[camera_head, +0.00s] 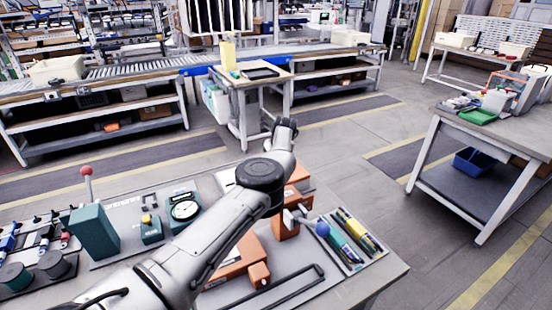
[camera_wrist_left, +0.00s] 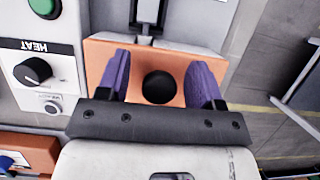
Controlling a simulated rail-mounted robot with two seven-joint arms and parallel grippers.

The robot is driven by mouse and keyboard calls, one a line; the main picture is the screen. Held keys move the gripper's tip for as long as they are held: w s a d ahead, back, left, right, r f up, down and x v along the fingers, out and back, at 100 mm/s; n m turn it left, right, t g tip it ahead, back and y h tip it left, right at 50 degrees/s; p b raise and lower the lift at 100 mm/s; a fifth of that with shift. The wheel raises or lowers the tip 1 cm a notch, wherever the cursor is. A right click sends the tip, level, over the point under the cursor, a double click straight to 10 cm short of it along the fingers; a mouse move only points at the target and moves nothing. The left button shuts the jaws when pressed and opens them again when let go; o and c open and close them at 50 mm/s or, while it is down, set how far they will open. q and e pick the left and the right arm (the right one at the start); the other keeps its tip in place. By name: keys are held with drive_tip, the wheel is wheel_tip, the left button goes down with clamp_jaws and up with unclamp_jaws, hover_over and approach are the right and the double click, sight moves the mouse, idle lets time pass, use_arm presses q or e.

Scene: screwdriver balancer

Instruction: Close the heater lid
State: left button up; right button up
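In the left wrist view, the orange heater lid (camera_wrist_left: 181,90) fills the middle, with a round black knob (camera_wrist_left: 159,87) on it. My left gripper (camera_wrist_left: 160,75) is open, its two purple fingers on either side of the knob with a gap to each. The heater's light panel (camera_wrist_left: 38,80), marked HEAT, lies to the left with a black dial and a green button. In the head view, my left arm covers most of the heater; an orange part (camera_head: 299,174) shows beside it. The lid's tilt is unclear. My right gripper is not in view.
On the bench, a teal gauge (camera_head: 185,209) and a teal box with a red-knobbed lever (camera_head: 93,231) stand left of the arm. A tray of screwdrivers (camera_head: 352,240) and a blue ball (camera_head: 323,229) lie to the right. Floor beyond the bench is clear.

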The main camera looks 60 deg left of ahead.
use_arm(q)
drive_tip(key=shift+w+d+r, duration=0.1)
drive_tip(key=shift+d, duration=0.15)
drive_tip(key=p+v, duration=0.3)
drive_tip(key=v, duration=1)
drive_tip(key=shift+r+p, duration=0.2)
drive_tip(key=shift+p, duration=0.1)
drive_tip(key=shift+d+r, duration=0.1)
drive_tip(key=shift+d, duration=0.05)
